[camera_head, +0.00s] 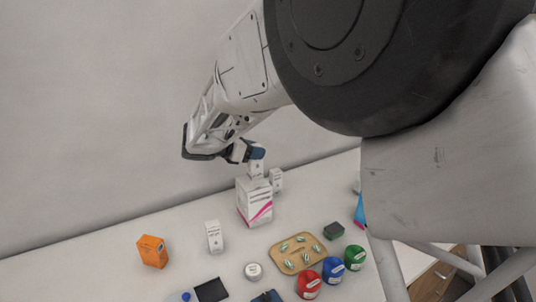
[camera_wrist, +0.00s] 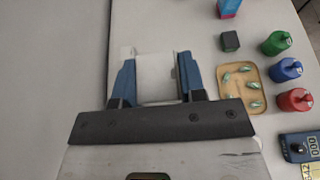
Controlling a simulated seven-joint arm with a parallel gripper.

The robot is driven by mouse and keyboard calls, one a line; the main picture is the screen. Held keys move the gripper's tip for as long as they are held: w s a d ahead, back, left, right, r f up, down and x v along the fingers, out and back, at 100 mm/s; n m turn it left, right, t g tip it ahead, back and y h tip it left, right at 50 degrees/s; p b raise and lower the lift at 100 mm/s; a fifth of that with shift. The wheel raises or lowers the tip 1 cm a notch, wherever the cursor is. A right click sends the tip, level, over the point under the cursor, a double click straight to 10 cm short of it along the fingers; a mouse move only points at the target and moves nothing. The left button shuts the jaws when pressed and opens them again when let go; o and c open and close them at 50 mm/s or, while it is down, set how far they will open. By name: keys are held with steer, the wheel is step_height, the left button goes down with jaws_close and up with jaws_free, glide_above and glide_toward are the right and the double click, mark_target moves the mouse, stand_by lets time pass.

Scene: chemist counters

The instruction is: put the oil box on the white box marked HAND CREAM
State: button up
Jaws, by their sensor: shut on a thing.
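My gripper (camera_head: 256,157) is shut on a small white box, the oil box (camera_head: 256,169), whose print is too small to read. It holds the box upright over a larger white box with a pink stripe, the HAND CREAM box (camera_head: 254,203), whose lettering I cannot read. The held box's lower end is at or just above that box's top; I cannot tell whether they touch. In the wrist view, white surface (camera_wrist: 157,82) shows between the blue fingers; the two boxes are hard to tell apart there.
A white box (camera_head: 277,181) stands close behind at the right. Another white box (camera_head: 214,236) and an orange box (camera_head: 152,250) stand to the left. A tan tray (camera_head: 283,263) with green-white pieces, a dark green block (camera_head: 333,230) and red, blue and green bottles (camera_head: 332,269) are in front.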

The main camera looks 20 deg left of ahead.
steer(key=w, duration=0.1)
steer(key=a, duration=0.1)
steer(key=w, duration=0.1)
steer(key=shift+w+a+f, duration=0.15)
steer(key=shift+w+a, duration=0.1)
steer(key=shift+w, duration=0.1)
steer(key=shift+f, duration=1.75)
steer(key=shift+f, duration=0.15)
steer(key=o, duration=0.9)
